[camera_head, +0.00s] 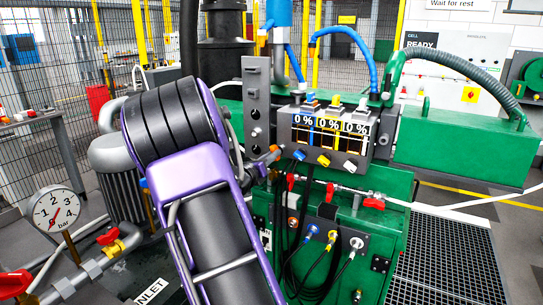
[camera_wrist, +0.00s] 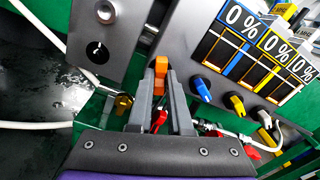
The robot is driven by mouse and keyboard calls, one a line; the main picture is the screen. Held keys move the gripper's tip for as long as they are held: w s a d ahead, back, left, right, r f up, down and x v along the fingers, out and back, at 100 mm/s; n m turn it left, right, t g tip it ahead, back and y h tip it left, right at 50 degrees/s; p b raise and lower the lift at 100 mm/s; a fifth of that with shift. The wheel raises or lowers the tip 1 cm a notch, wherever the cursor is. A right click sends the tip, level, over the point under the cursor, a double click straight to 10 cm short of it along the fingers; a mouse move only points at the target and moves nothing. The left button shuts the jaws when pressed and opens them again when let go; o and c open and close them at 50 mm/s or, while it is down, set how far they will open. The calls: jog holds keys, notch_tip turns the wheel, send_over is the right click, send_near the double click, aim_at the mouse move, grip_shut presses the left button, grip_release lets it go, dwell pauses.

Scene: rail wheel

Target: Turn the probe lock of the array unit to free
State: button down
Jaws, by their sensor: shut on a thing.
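The array unit (camera_head: 317,141) is a grey box with several "0 %" displays and a row of knobs below them; it fills the right of the wrist view (camera_wrist: 199,41). My gripper (camera_wrist: 160,82) is shut on an orange lever (camera_wrist: 160,67) at the unit's lower left; I take this for the probe lock, though no label on it is readable. The lever points up between the fingertips in the wrist view. In the head view my gripper (camera_head: 266,160) is by the orange lever (camera_head: 275,148), and my purple arm hides part of the area. The lever's base is hidden.
A grey panel with holes (camera_wrist: 103,50) stands close left of the fingers. Red valve handles (camera_head: 374,203) and hoses lie below on the green housing (camera_head: 385,240).

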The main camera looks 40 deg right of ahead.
jog(key=m, duration=0.4)
jog(key=c, duration=0.7)
grip_release()
jog(key=shift+p+v, duration=0.35)
jog(key=shift+v, duration=3.15)
